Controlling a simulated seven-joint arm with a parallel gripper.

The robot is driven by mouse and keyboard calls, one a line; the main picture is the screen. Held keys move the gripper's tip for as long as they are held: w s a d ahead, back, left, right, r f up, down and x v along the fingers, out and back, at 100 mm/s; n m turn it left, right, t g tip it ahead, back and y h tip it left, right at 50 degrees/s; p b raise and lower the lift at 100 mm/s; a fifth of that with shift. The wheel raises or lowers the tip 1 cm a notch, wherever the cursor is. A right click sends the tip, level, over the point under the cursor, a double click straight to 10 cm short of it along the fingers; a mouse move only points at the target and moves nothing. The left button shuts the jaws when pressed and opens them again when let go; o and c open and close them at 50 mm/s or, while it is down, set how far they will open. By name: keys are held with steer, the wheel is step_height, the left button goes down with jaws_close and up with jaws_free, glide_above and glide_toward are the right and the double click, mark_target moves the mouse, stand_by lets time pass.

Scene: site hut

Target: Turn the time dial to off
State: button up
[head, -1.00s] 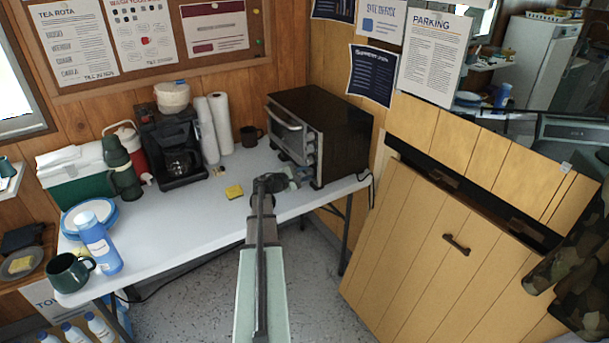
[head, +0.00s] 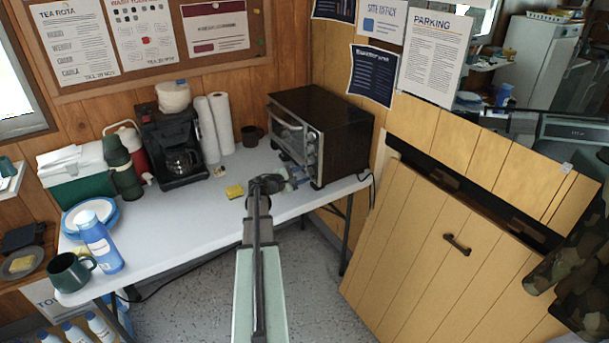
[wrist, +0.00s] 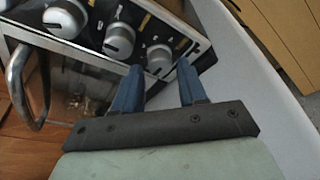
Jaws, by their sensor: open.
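The toaster oven (head: 345,135) stands at the right end of the white table, glass door facing left. In the wrist view its dark control panel carries a row of round silver knobs: an upper knob (wrist: 65,18), a middle knob (wrist: 119,40) and an end knob (wrist: 160,59). The labels are too small to read, so I cannot tell which is the time dial. My gripper (wrist: 160,66) is open, its two blue fingers on either side of the end knob; contact is unclear. In the head view my gripper (head: 297,179) is at the oven's front right corner, partly hidden by my arm.
The oven's door handle (wrist: 17,85) sticks out left of my fingers. A wooden panelled counter (head: 420,240) stands to the right.

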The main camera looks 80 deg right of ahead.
steer(key=v, duration=1.1)
steer(key=shift+w+a, duration=0.2)
steer(key=shift+a, duration=0.15)
steer(key=w+a+f+m, duration=0.15)
steer(key=w+a, duration=0.25)
steer(key=a, duration=0.4)
steer(key=w+a+m, duration=0.2)
steer(key=w+a, duration=0.1)
steer(key=a, duration=0.4)
steer(key=w+a+f+t+y, duration=0.25)
steer(key=a+f+y, duration=0.55)
steer(key=a+f, duration=2)
steer(key=s+a+f+y, duration=0.1)
steer(key=s+a+f, duration=0.2)
steer(key=a, duration=0.6)
steer(key=s+a+f+n+y, duration=0.1)
steer(key=s+a+f, duration=0.3)
steer(key=a, duration=0.6)
steer(key=s+a+f+y, duration=0.3)
steer(key=s+a+f, duration=0.1)
steer(key=a, duration=0.6)
steer(key=shift+s+f+n, duration=0.25)
steer(key=shift+f+n, duration=0.1)
steer(key=shift+f, duration=0.1)
